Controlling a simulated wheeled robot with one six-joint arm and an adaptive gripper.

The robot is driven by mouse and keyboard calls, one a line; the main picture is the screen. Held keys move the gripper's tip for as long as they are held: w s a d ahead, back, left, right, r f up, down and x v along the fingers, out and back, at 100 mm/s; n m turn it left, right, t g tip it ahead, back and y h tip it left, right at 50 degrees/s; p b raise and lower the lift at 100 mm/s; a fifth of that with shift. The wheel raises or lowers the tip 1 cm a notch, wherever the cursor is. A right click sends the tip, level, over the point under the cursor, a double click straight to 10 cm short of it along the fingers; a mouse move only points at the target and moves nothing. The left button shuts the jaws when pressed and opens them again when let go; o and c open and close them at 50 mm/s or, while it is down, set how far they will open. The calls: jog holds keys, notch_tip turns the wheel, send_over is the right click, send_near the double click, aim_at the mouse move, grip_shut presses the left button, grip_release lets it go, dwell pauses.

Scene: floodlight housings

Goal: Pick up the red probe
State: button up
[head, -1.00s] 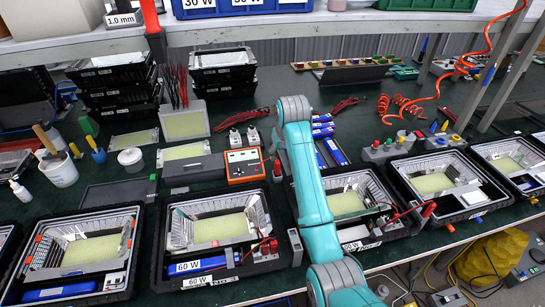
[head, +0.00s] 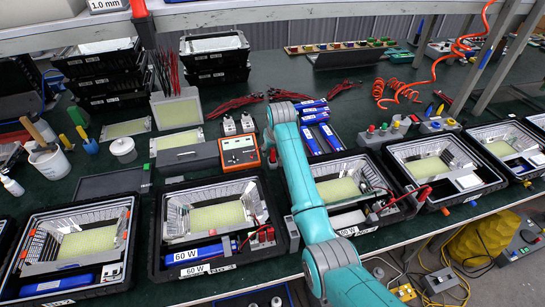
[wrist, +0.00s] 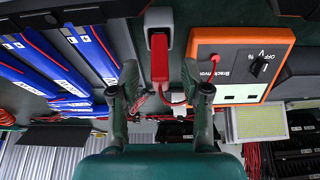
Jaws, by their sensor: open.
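The red probe (wrist: 159,60) shows in the wrist view, standing in a grey holder (wrist: 158,20) at the top middle. A red lead runs from near its lower end. My gripper (wrist: 159,92) is open, with one finger on each side of the probe's line and clear space between each finger and the probe. The orange-framed multimeter (wrist: 240,65) is to the right, with a red plug in it. In the head view the multimeter (head: 240,152) is just left of my teal arm. My gripper is hidden there behind my arm.
Blue battery packs (wrist: 60,70) lie close on the left in the wrist view; they also show in the head view (head: 318,120). Black trays with floodlight housings (head: 215,215) line the bench's front. Two grey-white pieces (head: 238,124) stand behind the multimeter.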

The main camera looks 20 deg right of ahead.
jog(key=shift+w+f, duration=0.2)
jog(key=shift+f, duration=0.2)
grip_shut()
jog(key=shift+r, duration=0.15)
